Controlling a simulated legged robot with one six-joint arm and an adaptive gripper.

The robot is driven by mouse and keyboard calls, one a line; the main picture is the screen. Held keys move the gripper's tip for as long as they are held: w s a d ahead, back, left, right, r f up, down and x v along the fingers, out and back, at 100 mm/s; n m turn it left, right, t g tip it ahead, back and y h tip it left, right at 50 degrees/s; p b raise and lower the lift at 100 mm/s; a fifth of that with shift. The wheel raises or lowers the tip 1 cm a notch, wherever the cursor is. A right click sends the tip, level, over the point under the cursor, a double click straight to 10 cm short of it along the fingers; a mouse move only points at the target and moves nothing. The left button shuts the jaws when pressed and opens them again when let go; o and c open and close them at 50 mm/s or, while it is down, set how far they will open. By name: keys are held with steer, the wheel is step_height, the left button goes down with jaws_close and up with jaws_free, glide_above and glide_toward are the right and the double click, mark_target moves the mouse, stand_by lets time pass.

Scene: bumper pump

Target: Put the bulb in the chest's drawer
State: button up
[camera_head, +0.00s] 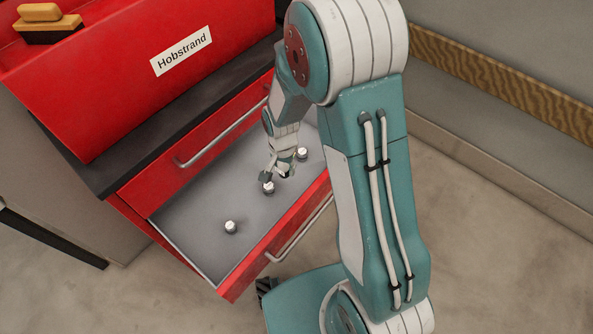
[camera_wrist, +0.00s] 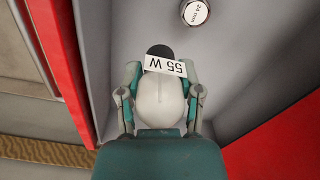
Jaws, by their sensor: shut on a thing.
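The red chest (camera_head: 222,62) carries a "Hobstrand" label and has a drawer (camera_head: 190,218) pulled open, with a grey inside. My gripper (camera_head: 281,170) reaches down into the drawer area, near its right part. In the wrist view my gripper (camera_wrist: 162,88) is shut on the bulb (camera_wrist: 158,103), its fingers on both sides of the white glass. The bulb has a "55 W" tag and a dark base pointing away from my palm. Grey drawer surface lies behind it; I cannot tell whether the bulb touches it. In the head view the bulb is mostly hidden by the fingers.
Silver sockets stand in the drawer: one at the left (camera_head: 231,226), one beside my gripper (camera_head: 268,187), one at the right (camera_head: 302,153). A socket marked 24 mm (camera_wrist: 195,12) shows beyond the bulb. A closed drawer with a handle (camera_head: 222,142) is above.

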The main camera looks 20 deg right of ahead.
glide_above(303, 178)
steer(key=f, duration=0.6)
steer(key=shift+s+a+f, duration=0.1)
steer(key=shift+a, duration=0.15)
steer(key=shift+d+f, duration=0.15)
steer(key=shift+f, duration=0.8)
steer(key=shift+d+f, duration=0.15)
steer(key=shift+f, duration=0.8)
steer(key=o, duration=1)
steer(key=shift+o, duration=0.2)
